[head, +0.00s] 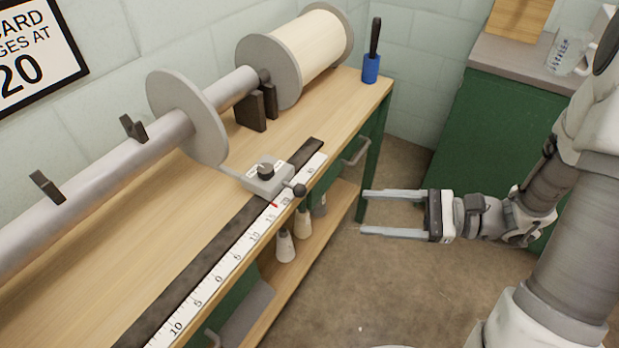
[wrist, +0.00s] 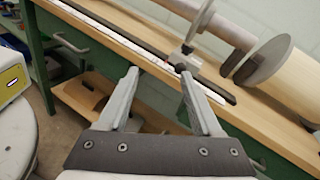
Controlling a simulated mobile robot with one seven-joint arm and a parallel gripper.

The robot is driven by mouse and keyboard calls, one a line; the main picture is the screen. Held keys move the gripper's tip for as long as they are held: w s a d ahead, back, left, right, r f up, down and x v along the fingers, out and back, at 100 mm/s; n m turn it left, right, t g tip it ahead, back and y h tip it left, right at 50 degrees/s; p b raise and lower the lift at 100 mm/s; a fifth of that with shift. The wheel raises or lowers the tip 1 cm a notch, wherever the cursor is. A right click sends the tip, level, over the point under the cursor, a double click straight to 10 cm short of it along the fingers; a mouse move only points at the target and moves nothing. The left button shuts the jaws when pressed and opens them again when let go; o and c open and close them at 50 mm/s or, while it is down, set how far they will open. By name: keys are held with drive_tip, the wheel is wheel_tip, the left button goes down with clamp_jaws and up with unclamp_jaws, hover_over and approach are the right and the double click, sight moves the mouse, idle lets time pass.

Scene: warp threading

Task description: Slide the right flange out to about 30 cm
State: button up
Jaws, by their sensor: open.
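The right flange (head: 190,112) is a grey disc standing upright on the metal beam (head: 110,185). It also shows at the top of the wrist view (wrist: 201,20). A thin rod links it to a grey carriage (head: 266,176) with a black knob and a ball-ended lever (head: 298,190). The carriage sits on a dark rail beside a white scale (head: 218,276); its red pointer lies between the 15 and 20 marks. My gripper (head: 364,212) is open and empty, off the bench's front edge, right of the carriage. The wrist view shows its spread fingers (wrist: 159,74) with the carriage beyond them.
A cream roll with grey end discs (head: 315,45) lies at the bench's far end, near dark brackets (head: 257,106). A blue holder (head: 371,68) stands at the far corner. White cones (head: 285,246) stand on the lower shelf. The floor between bench and green cabinet (head: 447,110) is clear.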

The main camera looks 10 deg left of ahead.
sight(300, 190)
drive_tip(key=w+d+f+m+t+y+b, duration=0.1)
drive_tip(key=w+d+f+m+t+b, duration=0.1)
drive_tip(key=w+f+m+t, duration=0.15)
drive_tip(key=b+x, duration=0.1)
drive_tip(key=x, duration=0.4)
drive_tip(key=b+x, duration=0.1)
drive_tip(key=x, duration=1.1)
drive_tip(key=shift+s+a+f+b, duration=0.15)
drive_tip(key=shift+s+f+b, duration=0.1)
drive_tip(key=shift+f+b, duration=0.15)
clamp_jaws()
idle(0.5)
